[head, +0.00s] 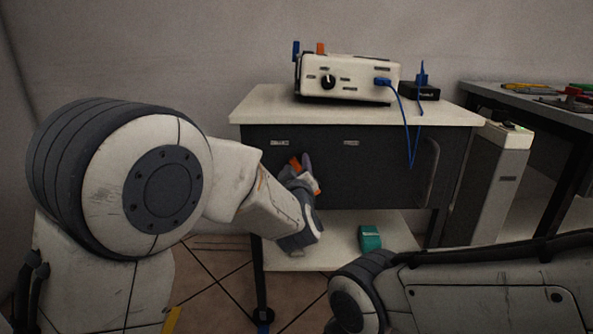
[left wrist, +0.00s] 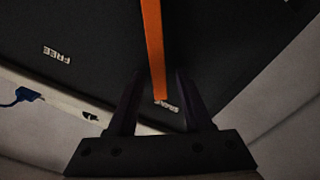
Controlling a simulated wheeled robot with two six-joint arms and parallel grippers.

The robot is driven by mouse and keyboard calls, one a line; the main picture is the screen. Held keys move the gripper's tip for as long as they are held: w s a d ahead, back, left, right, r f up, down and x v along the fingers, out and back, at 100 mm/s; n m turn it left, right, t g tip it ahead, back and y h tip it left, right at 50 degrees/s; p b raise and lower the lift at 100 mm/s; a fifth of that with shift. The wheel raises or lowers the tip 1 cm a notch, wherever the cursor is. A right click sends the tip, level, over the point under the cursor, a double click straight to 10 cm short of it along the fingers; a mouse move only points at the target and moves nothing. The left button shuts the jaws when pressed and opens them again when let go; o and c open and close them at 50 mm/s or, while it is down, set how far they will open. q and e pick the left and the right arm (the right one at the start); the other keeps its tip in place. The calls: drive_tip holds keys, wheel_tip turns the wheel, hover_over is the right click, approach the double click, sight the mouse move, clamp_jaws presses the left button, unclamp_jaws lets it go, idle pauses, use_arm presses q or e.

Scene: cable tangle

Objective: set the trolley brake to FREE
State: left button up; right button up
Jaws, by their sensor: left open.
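The trolley (head: 395,190) has a dark front panel with two small pale labels. The label at the right in the head view (head: 351,143) reads FREE in the left wrist view (left wrist: 57,54). The other label (head: 280,143) is partly covered by the orange brake lever (left wrist: 153,45) in the wrist view. The lever also shows in the head view (head: 295,162), partly hidden by my left gripper (head: 304,170). My left gripper is open, with its two fingers on either side of the lever; contact cannot be told. My right gripper is out of view.
A white device (head: 345,78) with a blue plug and cable (head: 407,115) stands on the trolley top; the cable hangs over the front. A teal box (head: 370,238) lies on the lower shelf. A pale cabinet (head: 497,185) and a workbench (head: 540,105) stand to the right.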

use_arm(q)
drive_tip(key=shift+c, duration=0.3)
clamp_jaws()
idle(1.2)
